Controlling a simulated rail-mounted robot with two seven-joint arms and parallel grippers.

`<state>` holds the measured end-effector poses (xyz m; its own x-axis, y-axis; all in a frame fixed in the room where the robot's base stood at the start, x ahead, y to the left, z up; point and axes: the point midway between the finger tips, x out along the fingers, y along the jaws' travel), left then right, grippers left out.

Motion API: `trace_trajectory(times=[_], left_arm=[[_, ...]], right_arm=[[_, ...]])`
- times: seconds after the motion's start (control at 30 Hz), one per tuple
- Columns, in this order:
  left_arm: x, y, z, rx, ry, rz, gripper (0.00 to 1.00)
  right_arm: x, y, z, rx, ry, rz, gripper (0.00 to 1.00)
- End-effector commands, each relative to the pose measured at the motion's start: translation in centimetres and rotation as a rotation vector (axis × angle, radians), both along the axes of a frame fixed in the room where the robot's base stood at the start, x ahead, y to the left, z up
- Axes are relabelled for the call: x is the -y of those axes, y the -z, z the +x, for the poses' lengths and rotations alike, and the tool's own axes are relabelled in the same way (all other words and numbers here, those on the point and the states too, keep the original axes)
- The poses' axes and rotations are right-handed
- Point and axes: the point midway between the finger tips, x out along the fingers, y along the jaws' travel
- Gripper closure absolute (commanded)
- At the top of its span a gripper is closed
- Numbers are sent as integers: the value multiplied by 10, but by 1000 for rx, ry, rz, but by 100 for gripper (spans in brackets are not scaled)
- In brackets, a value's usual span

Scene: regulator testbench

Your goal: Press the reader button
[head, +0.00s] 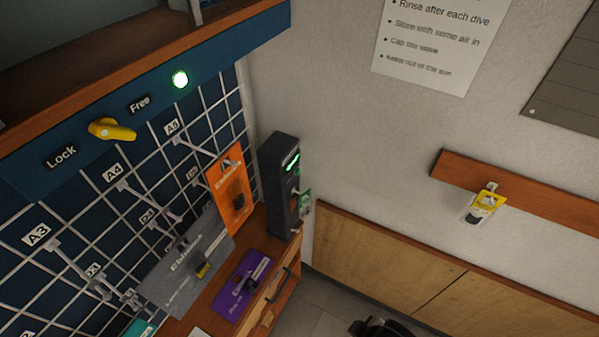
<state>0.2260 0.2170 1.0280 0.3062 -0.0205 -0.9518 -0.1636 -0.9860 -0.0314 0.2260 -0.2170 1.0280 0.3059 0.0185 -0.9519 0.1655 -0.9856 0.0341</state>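The reader (279,186) is a tall dark box standing at the right end of the wooden counter, against the corner by the wall. A lit green display (291,162) shows on its right-hand face. Small details sit below the display, and a small green-and-white item (305,200) is at its lower right side. The button itself is too small to tell apart from these details. Neither of my grippers can be made out in the head view.
Left of the reader, a wire grid holds hooks, an orange package (230,190) and a grey package (184,268). A purple package (241,285) lies on the counter. A dark object (380,328) shows at the bottom edge.

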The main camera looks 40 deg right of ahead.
Motion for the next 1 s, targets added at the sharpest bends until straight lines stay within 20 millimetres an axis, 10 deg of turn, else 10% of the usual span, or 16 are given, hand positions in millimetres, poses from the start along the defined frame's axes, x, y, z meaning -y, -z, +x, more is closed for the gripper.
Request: trace_trajectory(times=[0.33, 1.0], left_arm=[[1, 0, 0, 0, -3, -4, 57], [-3, 0, 0, 0, 6, 9, 57]], right_arm=[[0, 0, 0, 0, 0, 0, 100], [0, 0, 0, 0, 0, 0, 100]])
